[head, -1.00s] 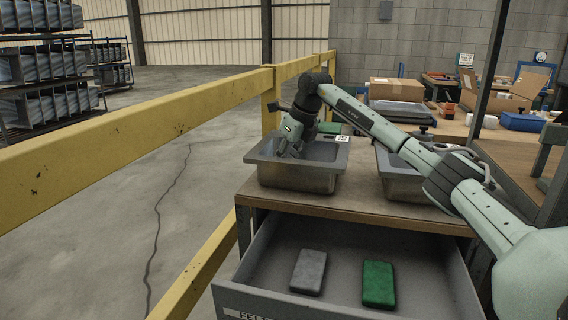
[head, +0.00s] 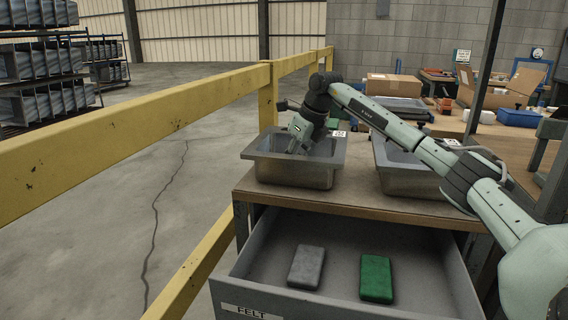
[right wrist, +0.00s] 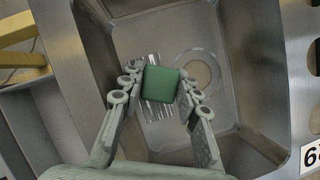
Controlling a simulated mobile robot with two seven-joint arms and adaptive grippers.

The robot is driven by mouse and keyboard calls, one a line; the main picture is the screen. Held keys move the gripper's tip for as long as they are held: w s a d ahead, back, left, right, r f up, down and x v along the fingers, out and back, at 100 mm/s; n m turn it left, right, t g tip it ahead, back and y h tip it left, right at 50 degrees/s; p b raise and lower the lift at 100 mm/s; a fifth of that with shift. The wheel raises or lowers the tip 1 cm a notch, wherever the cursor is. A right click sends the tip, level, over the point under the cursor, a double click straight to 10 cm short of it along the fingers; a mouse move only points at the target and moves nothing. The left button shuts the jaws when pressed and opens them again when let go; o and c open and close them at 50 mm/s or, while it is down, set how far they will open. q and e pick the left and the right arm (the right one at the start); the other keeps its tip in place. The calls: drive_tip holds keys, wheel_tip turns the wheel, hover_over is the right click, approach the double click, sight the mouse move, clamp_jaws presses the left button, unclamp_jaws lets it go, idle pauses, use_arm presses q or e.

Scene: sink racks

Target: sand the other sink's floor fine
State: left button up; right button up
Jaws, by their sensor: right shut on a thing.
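My right gripper (right wrist: 159,97) is shut on a green block (right wrist: 161,86), its fingers on either side of it. In the head view the same gripper (head: 297,150) reaches down into the left metal sink (head: 291,176), and the block is hidden there. In the right wrist view the block is over the sink floor (right wrist: 230,104), beside a round drain (right wrist: 193,72) and a bright streaked patch (right wrist: 153,112). I cannot tell whether it touches the floor. A second metal sink (head: 412,182) stands to the right, partly behind my arm. My left gripper is out of view.
An open drawer (head: 330,235) below the bench holds a grey block (head: 306,267) and a green block (head: 376,279). A yellow rail (head: 140,120) runs along the left. Cardboard boxes (head: 393,85) and a blue bin (head: 518,117) stand on the surface behind.

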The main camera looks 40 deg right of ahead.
drive_tip(key=shift+s+d+f, duration=0.1)
drive_tip(key=shift+s+d, duration=0.6)
drive_tip(key=shift+s, duration=0.3)
drive_tip(key=shift+s+d+f, duration=0.1)
drive_tip(key=shift+s+d, duration=0.6)
drive_tip(key=shift+s, duration=0.25)
drive_tip(key=shift+r, duration=0.1)
drive_tip(key=shift+w+a+r+p, duration=0.15)
drive_tip(key=shift+w+a+p, duration=0.45)
drive_tip(key=shift+p, duration=0.35)
drive_tip(key=shift+w+a+p, duration=0.45)
drive_tip(key=shift+w+a, duration=0.05)
drive_tip(key=shift+w, duration=0.25)
drive_tip(key=shift+w+a+p, duration=0.45)
drive_tip(key=shift+w+a, duration=0.05)
drive_tip(key=shift+w, duration=0.2)
drive_tip(key=shift+w+a, duration=0.25)
drive_tip(key=shift+w+a+f, duration=0.25)
drive_tip(key=shift+w+a, duration=0.3)
drive_tip(key=shift+w, duration=0.2)
